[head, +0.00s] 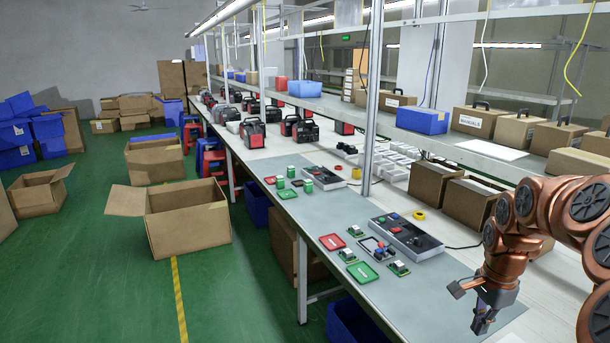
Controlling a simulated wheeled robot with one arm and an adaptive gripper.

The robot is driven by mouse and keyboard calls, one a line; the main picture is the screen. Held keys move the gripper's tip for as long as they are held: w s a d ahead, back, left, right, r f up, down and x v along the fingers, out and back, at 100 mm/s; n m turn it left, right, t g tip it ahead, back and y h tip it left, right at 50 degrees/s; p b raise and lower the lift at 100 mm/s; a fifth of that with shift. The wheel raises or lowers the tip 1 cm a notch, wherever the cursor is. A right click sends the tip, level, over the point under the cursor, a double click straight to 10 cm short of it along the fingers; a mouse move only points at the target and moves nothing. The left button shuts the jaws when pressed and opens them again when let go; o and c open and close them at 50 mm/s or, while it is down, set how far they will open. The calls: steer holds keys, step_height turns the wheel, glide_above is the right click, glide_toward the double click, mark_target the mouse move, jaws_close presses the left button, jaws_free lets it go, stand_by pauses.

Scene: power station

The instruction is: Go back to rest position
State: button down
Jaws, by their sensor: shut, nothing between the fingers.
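My gripper (482,325) is at the lower right in the head view, at the end of my copper-coloured arm. It points down over the near end of the workbench (425,318) and is shut and empty. To its left on the grey mat lie a red tray (332,242), a green tray (363,274), and small green boards with parts on them (398,268). A grey control box (405,237) with coloured buttons stands behind them. The gripper is apart from all of these.
Brown cartons (470,203) stand behind the arm on the bench. A shelf (470,146) with boxes runs above. Open cartons (187,226) lie on the green floor at the left, which has free room. A blue crate (352,322) is under the bench.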

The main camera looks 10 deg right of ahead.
steer(key=s+a+r+n, duration=0.2)
steer(key=a+n, duration=0.1)
steer(key=a, duration=0.3)
steer(key=s+a+r+n+p, duration=0.1)
steer(key=s+a+n, duration=0.25)
steer(key=a, duration=0.25)
steer(key=s+a+r+n, duration=0.2)
steer(key=a+n, duration=0.1)
steer(key=a, duration=0.4)
steer(key=s+a+n+g, duration=0.1)
steer(key=s+a+n, duration=0.3)
steer(key=s, duration=0.3)
steer(key=s+a+f+n+p, duration=0.1)
steer(key=s+a+n, duration=0.2)
steer(key=s, duration=0.4)
steer(key=shift+a+n+g+p, duration=0.3)
steer(key=shift+a+n+g, duration=0.1)
steer(key=shift+n, duration=0.15)
steer(key=shift+f, duration=0.1)
